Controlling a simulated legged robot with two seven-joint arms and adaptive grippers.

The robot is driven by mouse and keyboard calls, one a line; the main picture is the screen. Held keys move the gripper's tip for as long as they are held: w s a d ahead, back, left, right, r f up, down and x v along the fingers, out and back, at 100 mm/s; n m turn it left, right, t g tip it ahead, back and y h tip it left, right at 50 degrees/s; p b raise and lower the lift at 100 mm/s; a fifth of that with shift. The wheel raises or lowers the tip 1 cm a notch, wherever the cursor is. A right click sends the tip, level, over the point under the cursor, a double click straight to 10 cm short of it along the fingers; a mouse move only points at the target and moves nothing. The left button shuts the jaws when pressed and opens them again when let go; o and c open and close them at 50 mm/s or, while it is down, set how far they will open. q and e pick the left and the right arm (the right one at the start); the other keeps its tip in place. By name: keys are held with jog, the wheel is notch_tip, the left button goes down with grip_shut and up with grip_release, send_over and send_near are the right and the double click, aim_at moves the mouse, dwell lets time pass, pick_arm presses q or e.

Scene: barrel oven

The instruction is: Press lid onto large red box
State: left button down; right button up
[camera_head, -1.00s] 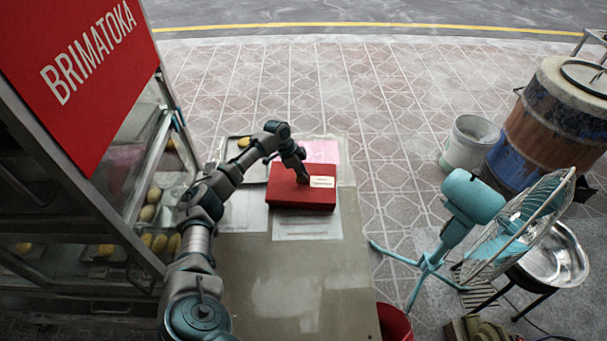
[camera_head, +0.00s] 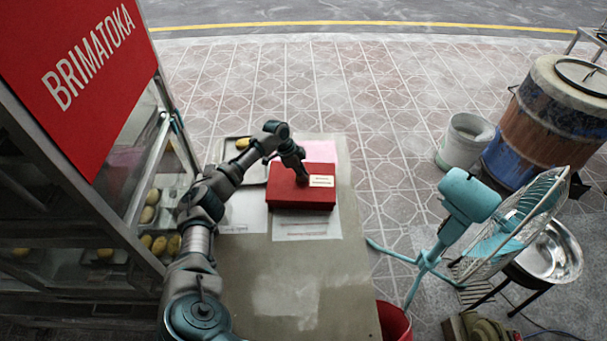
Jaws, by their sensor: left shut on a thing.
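The large red box (camera_head: 298,203) sits on the table (camera_head: 270,285), on top of white sheets of paper. Its red lid (camera_head: 285,178) lies on top and looks level; a pale label (camera_head: 322,181) shows on it. I cannot see a gap between lid and box. My left gripper (camera_head: 302,180) points down at the middle of the lid and is shut on it; its fingertips are small and partly hidden. My right gripper is not in view.
A glass cabinet with yellow items (camera_head: 152,243) stands at the left. A dark tray (camera_head: 236,157) and pink paper (camera_head: 320,151) lie behind the box. A teal fan (camera_head: 468,195), a white bucket (camera_head: 465,141) and a barrel oven (camera_head: 548,120) stand at the right. The table's front is bare.

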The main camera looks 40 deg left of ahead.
pick_arm(q)
jog(key=shift+a+f, duration=0.1)
jog(key=shift+a, duration=0.1)
jog(key=shift+f, duration=0.1)
jog(key=shift+d+f, duration=0.15)
jog(key=shift+d, duration=0.25)
jog(key=shift+a+f, duration=0.15)
jog(key=shift+a, duration=0.1)
jog(key=shift+d+f, duration=0.2)
jog(key=shift+f, duration=0.1)
dwell(0.5)
jog(key=c, duration=0.6)
grip_release()
